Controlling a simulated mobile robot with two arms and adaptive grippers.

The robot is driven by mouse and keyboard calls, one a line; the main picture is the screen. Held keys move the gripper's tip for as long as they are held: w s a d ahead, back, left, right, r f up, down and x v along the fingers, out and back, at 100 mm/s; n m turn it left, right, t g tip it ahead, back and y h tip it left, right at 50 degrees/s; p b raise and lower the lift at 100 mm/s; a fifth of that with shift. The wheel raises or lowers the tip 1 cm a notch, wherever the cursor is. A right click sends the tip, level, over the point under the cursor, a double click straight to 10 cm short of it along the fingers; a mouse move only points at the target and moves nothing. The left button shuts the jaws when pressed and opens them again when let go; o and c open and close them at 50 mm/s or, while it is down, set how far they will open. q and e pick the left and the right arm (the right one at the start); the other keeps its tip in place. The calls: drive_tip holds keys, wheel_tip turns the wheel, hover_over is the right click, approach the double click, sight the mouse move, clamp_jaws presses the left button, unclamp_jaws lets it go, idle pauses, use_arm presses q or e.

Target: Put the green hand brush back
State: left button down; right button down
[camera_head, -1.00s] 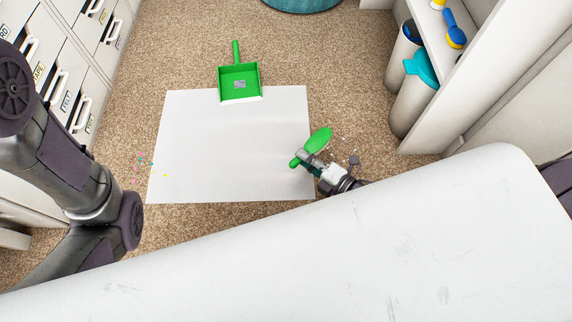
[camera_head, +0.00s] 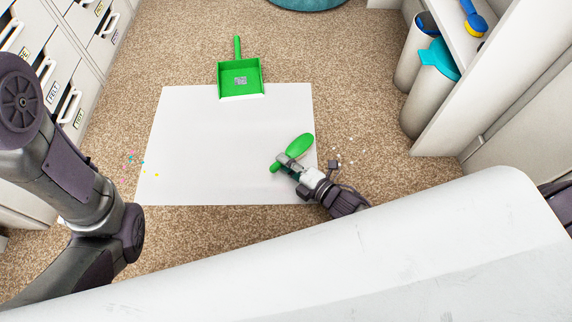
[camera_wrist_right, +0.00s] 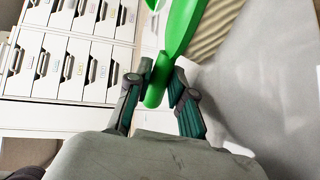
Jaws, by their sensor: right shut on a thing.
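The green hand brush (camera_head: 299,146) is in my right gripper (camera_head: 287,168), above the right part of a white sheet on the floor. In the right wrist view, the gripper's two fingers (camera_wrist_right: 162,90) close around the brush's green handle (camera_wrist_right: 157,80); its wider end runs up out of the frame.
A green dustpan (camera_head: 240,78) lies at the sheet's (camera_head: 200,140) far edge. Coloured scraps (camera_head: 131,160) lie at its left edge, pale ones (camera_head: 350,150) to the right. Drawers (camera_head: 60,85) stand left; shelving (camera_head: 480,75) with a blue-and-yellow brush (camera_head: 474,18) and bins (camera_head: 432,90) right.

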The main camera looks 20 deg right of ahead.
drive_tip(key=shift+f, duration=0.1)
drive_tip(key=c, duration=1)
unclamp_jaws()
drive_tip(key=shift+s+d+r, duration=0.1)
drive_tip(key=shift+s+r, duration=0.1)
drive_tip(key=shift+r, duration=0.05)
drive_tip(key=p+v, duration=0.6)
drive_tip(key=v, duration=0.4)
drive_tip(key=shift+s+d+r, duration=0.15)
drive_tip(key=shift+s+d, duration=0.3)
drive_tip(key=shift+s, duration=0.2)
